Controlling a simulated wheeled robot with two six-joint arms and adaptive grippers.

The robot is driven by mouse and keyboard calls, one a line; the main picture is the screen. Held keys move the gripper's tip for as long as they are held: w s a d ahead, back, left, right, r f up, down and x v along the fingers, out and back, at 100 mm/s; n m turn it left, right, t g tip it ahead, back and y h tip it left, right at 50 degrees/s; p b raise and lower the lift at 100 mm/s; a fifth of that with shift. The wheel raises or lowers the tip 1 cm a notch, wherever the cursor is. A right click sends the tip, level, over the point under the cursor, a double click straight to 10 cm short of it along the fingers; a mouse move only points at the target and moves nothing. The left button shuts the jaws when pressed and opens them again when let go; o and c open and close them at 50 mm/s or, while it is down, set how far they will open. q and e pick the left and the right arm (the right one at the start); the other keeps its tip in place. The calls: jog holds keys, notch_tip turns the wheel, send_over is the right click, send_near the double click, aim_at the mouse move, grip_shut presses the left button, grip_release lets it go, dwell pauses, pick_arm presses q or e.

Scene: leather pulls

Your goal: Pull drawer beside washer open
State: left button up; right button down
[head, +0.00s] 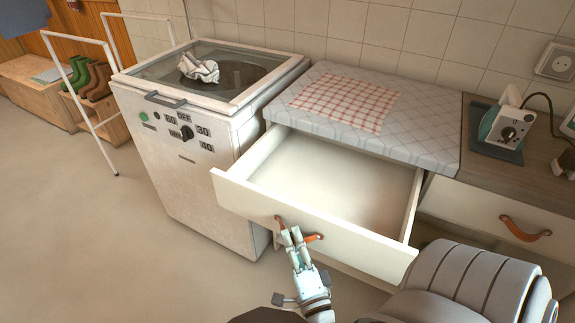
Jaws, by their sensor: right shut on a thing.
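The white drawer (317,219) beside the washer (190,122) stands well out from its cabinet, and its inside looks empty. An orange leather pull (315,238) is on its front. My right gripper (290,234) is shut on this leather pull at the middle of the drawer front; its fingers hide the middle of the pull. The washer stands just left of the drawer, with a crumpled white cloth (199,69) on its glass top. My left gripper is not in view.
A padded cover with a checked cloth (345,101) lies on the countertop above the drawer. A shut drawer with another leather pull (524,229) is at the right. An iron (507,122) stands on the counter.

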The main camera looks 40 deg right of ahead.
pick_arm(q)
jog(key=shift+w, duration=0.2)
pick_arm(e)
jog(key=c, duration=1.7)
grip_release()
jog(key=shift+o, duration=0.2)
